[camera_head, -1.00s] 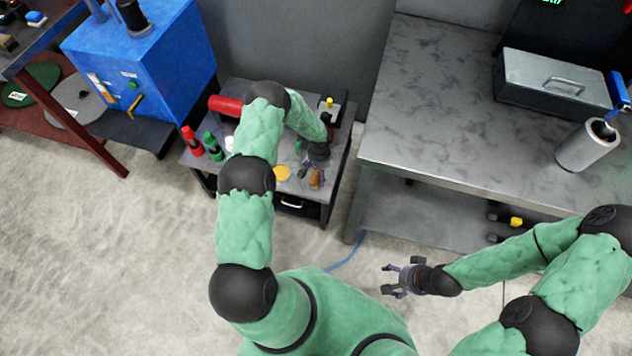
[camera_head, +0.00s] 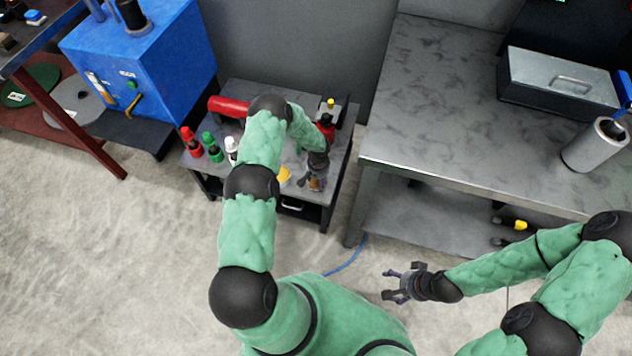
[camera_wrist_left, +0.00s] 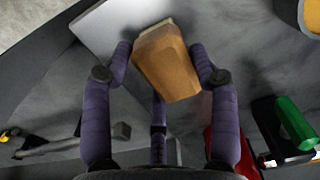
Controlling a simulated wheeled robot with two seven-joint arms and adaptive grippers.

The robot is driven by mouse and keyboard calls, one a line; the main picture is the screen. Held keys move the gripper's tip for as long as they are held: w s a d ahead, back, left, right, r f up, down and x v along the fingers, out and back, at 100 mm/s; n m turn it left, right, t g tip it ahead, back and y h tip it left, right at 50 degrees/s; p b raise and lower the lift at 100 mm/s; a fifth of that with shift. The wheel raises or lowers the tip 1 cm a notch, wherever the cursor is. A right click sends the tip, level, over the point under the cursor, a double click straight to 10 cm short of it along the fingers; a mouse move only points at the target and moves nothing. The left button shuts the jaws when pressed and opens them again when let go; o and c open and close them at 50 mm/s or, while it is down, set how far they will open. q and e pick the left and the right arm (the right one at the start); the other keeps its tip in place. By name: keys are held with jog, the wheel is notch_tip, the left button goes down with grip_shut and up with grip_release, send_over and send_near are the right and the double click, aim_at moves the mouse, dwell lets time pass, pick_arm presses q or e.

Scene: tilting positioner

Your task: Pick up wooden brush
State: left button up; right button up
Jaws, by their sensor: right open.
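The wooden brush shows as a tan-brown block (camera_wrist_left: 166,62) in the left wrist view, between the fingers of my left gripper (camera_wrist_left: 163,62). One finger is close against each side of it, and a third finger is below. I cannot tell whether the fingers press on it. In the head view my left gripper (camera_head: 312,178) is over the front right of the small grey cart, and it mostly hides the brush (camera_head: 317,184). My right gripper (camera_head: 400,284) is open and empty, over the floor in front of the workbench.
The small cart (camera_head: 262,194) also holds red, green and white bottles (camera_head: 213,147), a red cylinder (camera_head: 226,106) and a yellow round thing (camera_head: 284,175). A blue machine (camera_head: 150,70) stands to its left. A grey workbench (camera_head: 430,110) with a metal box (camera_head: 560,80) stands to its right.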

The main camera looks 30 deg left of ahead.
pick_arm(q)
jog(key=c, duration=0.4)
jog(key=shift+r, duration=0.1)
jog(key=shift+r+p, duration=0.4)
jog(key=shift+r, duration=0.1)
notch_tip(320, 180, up, 3)
jog(key=shift+f+p, duration=0.2)
jog(key=shift+p, duration=0.5)
jog(key=s+a+r+p, duration=0.2)
jog(key=s+r, duration=0.2)
jog(key=s, duration=0.2)
jog(key=s+a+r+p, duration=0.2)
jog(key=s+a+r, duration=0.1)
jog(key=s+r, duration=0.2)
jog(key=shift+s+a, duration=0.3)
jog(key=shift+s, duration=0.65)
jog(key=shift+r, duration=0.1)
